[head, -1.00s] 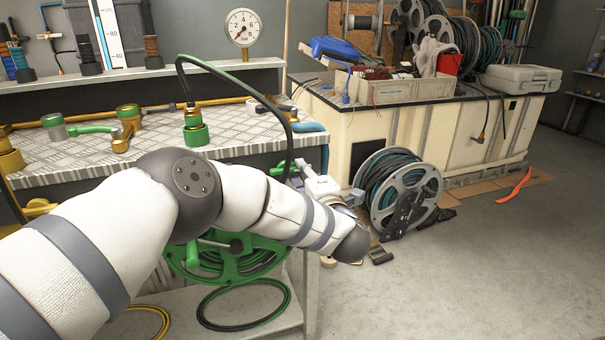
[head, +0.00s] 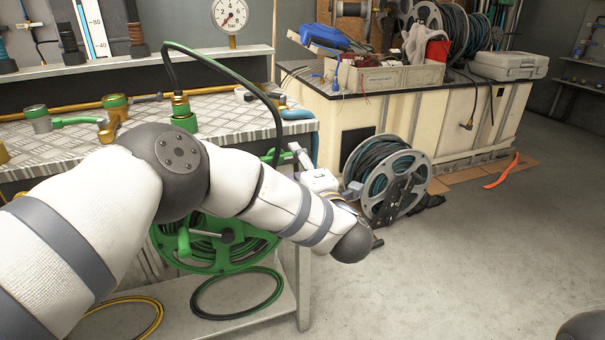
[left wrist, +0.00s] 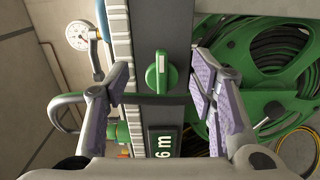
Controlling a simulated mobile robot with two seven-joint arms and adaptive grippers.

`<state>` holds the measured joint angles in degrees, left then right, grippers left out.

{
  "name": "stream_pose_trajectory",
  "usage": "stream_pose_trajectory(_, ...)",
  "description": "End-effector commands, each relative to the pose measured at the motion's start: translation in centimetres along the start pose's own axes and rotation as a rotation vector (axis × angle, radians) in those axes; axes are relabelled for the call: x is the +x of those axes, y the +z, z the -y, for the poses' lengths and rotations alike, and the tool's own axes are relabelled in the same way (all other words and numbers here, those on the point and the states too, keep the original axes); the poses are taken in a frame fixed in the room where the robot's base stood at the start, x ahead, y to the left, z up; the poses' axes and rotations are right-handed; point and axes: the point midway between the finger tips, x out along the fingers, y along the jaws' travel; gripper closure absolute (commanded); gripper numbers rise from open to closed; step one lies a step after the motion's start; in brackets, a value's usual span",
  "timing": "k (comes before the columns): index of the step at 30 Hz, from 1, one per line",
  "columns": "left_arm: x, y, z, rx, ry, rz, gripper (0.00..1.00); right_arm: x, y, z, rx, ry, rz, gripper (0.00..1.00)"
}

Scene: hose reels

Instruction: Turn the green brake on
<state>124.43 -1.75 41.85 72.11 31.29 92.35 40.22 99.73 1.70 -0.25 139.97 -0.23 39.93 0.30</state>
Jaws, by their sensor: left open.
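The green brake knob (left wrist: 161,73) sits on a grey upright panel in the left wrist view. It has a white line along its grip, which points up and down in that picture. My left gripper (left wrist: 160,84) is open, with one lilac-padded finger on each side of the knob. Clear gaps show between the pads and the knob, and nothing is held. In the head view my left gripper (head: 299,160) is at the right end of the bench, partly hidden by my arm. The green hose reel (head: 215,252) is below the bench. My right gripper is not in view.
A dark plate marked "6 m" (left wrist: 163,141) is beside the knob. A green hose (head: 225,62) arches over the bench. A grey hose reel (head: 418,176) stands on the floor beyond my gripper.

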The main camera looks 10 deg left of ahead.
Motion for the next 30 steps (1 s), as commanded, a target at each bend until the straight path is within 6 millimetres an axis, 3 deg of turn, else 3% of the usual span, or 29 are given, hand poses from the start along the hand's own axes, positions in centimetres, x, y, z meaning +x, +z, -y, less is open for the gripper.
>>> stream_pose_trajectory(3, -3.4, 0.1, 0.0, 0.001, 0.000, 0.005, 0.49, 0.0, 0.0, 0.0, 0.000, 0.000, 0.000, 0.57)
stream_pose_trajectory(9, -7.3, 0.0, -0.2, -0.001, 0.004, -0.001, 0.49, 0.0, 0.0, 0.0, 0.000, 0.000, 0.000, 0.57)
stream_pose_trajectory(22, -8.4, 0.0, 0.5, 0.034, -0.007, 0.027, 0.49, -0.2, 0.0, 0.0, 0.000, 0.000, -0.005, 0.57)
stream_pose_trajectory(23, -8.6, 0.0, 1.4, 0.078, -0.021, 0.063, 0.49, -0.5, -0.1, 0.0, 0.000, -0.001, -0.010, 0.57)
stream_pose_trajectory(26, -10.9, -0.4, 7.0, 0.348, -0.116, 0.290, 0.49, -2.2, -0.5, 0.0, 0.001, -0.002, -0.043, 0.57)
stream_pose_trajectory(29, -15.6, -3.5, 14.6, 0.687, -0.257, 0.577, 0.49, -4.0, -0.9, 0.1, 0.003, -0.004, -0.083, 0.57)
stream_pose_trajectory(30, -17.8, -5.6, 17.3, 0.808, -0.317, 0.683, 0.49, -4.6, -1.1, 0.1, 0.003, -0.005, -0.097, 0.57)
